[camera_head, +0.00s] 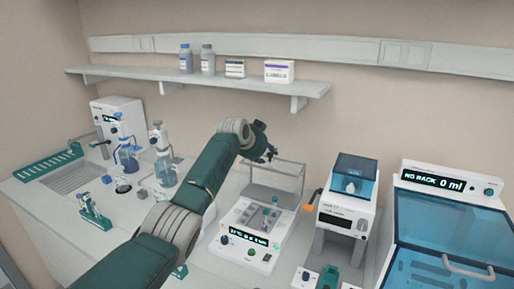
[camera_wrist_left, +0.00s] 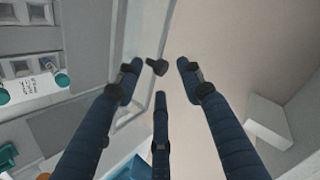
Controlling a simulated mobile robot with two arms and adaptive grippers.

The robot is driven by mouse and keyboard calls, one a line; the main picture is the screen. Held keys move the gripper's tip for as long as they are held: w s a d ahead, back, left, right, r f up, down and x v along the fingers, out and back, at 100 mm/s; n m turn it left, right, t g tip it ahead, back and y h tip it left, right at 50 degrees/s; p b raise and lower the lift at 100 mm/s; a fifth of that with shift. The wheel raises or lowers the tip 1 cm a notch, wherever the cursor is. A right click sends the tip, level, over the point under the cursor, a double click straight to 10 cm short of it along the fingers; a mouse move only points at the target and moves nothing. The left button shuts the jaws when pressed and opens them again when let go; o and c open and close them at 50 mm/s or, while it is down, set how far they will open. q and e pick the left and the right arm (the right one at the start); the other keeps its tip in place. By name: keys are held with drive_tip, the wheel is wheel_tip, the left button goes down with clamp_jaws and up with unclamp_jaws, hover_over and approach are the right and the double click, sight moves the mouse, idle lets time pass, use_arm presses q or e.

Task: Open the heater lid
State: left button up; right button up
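The heater (camera_head: 252,236) is a white box with a lit display and knobs, in the lower middle of the head view. Its clear, grey-framed lid (camera_head: 284,172) stands raised at the back of the box. My left gripper (camera_head: 269,154) is at the lid's top edge. In the left wrist view its three dark fingers (camera_wrist_left: 160,82) are spread apart. The lid's pale frame (camera_wrist_left: 134,113) runs past the left finger, and a small dark knob (camera_wrist_left: 157,67) shows between the fingertips. I cannot tell whether a finger touches the lid. My right gripper is not in view.
Right of the heater stand a white device with a blue cover (camera_head: 355,175) and a large blue-windowed machine (camera_head: 440,230). A wall shelf (camera_head: 215,82) with bottles and boxes is above.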

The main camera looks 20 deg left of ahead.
use_arm(q)
drive_tip(key=v, duration=1.1)
drive_tip(key=shift+a+f, duration=0.1)
